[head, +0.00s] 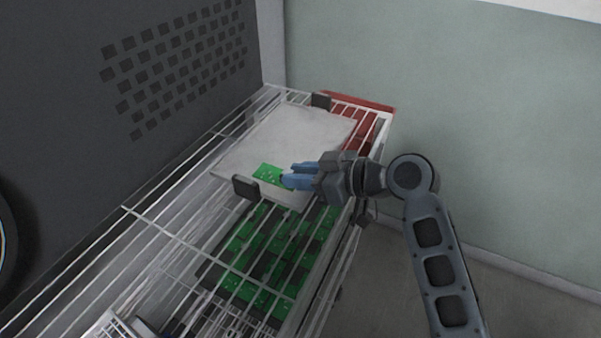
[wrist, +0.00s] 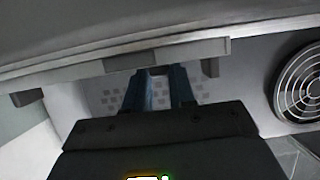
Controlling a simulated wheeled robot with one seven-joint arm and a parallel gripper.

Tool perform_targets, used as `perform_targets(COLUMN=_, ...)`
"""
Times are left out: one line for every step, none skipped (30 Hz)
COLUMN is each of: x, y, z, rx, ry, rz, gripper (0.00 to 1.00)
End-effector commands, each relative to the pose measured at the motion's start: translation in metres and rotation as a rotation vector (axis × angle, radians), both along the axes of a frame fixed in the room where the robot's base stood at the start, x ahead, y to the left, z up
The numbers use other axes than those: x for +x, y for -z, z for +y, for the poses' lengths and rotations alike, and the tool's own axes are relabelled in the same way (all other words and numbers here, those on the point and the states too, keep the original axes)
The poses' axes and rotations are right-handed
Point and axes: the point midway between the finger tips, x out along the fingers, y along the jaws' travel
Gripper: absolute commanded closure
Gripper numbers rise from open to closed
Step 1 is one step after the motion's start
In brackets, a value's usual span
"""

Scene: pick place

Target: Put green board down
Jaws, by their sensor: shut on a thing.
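The green board (head: 268,173) is a small green circuit board at the front edge of a light grey plate (head: 285,140) on the wire rack. My gripper (head: 288,175) reaches in from the right, its blue fingers shut on the board's right side. From this view I cannot tell whether the board touches the plate or is held just above it. In the wrist view my blue fingers (wrist: 160,88) show, but the board cannot be made out there.
More green boards (head: 270,250) lie in rows under the wires of the rack (head: 165,233). Dark clips (head: 245,187) stand at the plate's edges. Something red (head: 358,125) is at the rack's far end. A dark perforated cabinet (head: 175,70) stands left. A round fan grille (wrist: 302,85) shows in the wrist view.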

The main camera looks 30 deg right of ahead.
Motion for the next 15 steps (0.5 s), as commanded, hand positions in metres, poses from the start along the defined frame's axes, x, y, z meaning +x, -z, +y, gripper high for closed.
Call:
perform_targets(x=0.0001, y=0.0000, z=-0.0001, rx=0.000, ry=0.000, rz=0.000, gripper=1.00)
perform_targets(x=0.0001, y=0.0005, z=-0.0001, rx=0.000, ry=0.000, rz=0.000, gripper=1.00)
perform_targets(x=0.0001, y=0.0021, z=-0.0001, rx=0.000, ry=0.000, rz=0.000, gripper=1.00)
perform_targets(x=0.0001, y=0.0032, z=0.0000, rx=0.000, ry=0.000, rz=0.000, gripper=1.00)
perform_targets(x=0.0001, y=0.0030, z=-0.0001, rx=0.000, ry=0.000, rz=0.000, gripper=0.75)
perform_targets(x=0.0000, y=0.0019, z=-0.0001, rx=0.000, ry=0.000, rz=0.000, gripper=0.71)
perform_targets(x=0.0001, y=0.0018, z=-0.0001, rx=0.000, ry=0.000, rz=0.000, gripper=0.68)
perform_targets(x=0.0001, y=0.0018, z=-0.0001, rx=0.000, ry=0.000, rz=0.000, gripper=0.65)
perform_targets(x=0.0001, y=0.0018, z=-0.0001, rx=0.000, ry=0.000, rz=0.000, gripper=0.61)
perform_targets(x=0.0001, y=0.0018, z=-0.0001, rx=0.000, ry=0.000, rz=0.000, gripper=0.58)
perform_targets(x=0.0001, y=0.0018, z=-0.0001, rx=0.000, ry=0.000, rz=0.000, gripper=0.55)
perform_targets(x=0.0001, y=0.0018, z=-0.0001, rx=0.000, ry=0.000, rz=0.000, gripper=0.52)
perform_targets(x=0.0001, y=0.0018, z=-0.0001, rx=0.000, ry=0.000, rz=0.000, gripper=0.50)
perform_targets(x=0.0001, y=0.0018, z=-0.0001, rx=0.000, ry=0.000, rz=0.000, gripper=0.50)
perform_targets(x=0.0001, y=0.0017, z=-0.0001, rx=0.000, ry=0.000, rz=0.000, gripper=0.50)
